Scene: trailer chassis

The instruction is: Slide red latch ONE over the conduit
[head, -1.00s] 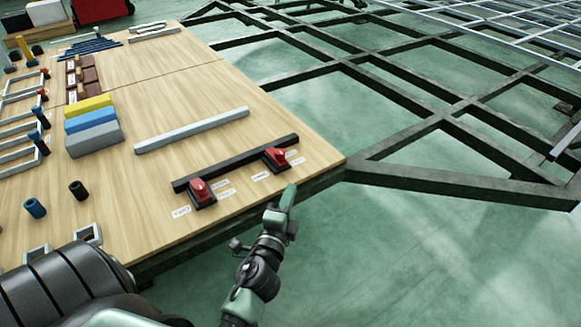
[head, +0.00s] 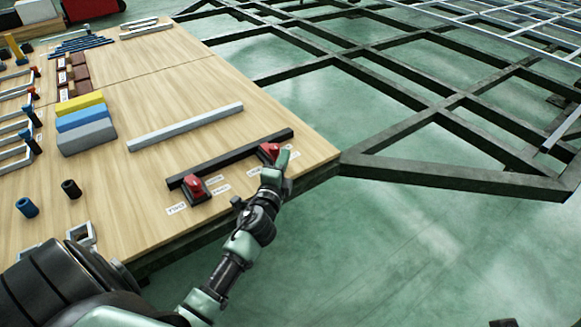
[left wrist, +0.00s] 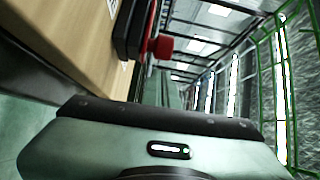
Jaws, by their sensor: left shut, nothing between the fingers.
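Two red latches on black bases sit along the table's near edge, the left red latch (head: 195,186) and the right red latch (head: 269,151). I cannot read their labels, so which is ONE is unclear. A long dark bar (head: 228,158), perhaps the conduit, lies just behind both. My left gripper (head: 283,160) is shut and empty, close beside the right latch at its near right side, partly covering its base; I cannot tell if they touch. A red latch knob (left wrist: 162,47) also shows in the left wrist view, beyond the gripper body. My right gripper is not in view.
A grey bar (head: 186,127) lies behind the dark bar. Yellow, blue and grey blocks (head: 86,137) and two small cylinders (head: 71,189) stand further left. The dark trailer frame (head: 450,178) adjoins the table's right corner.

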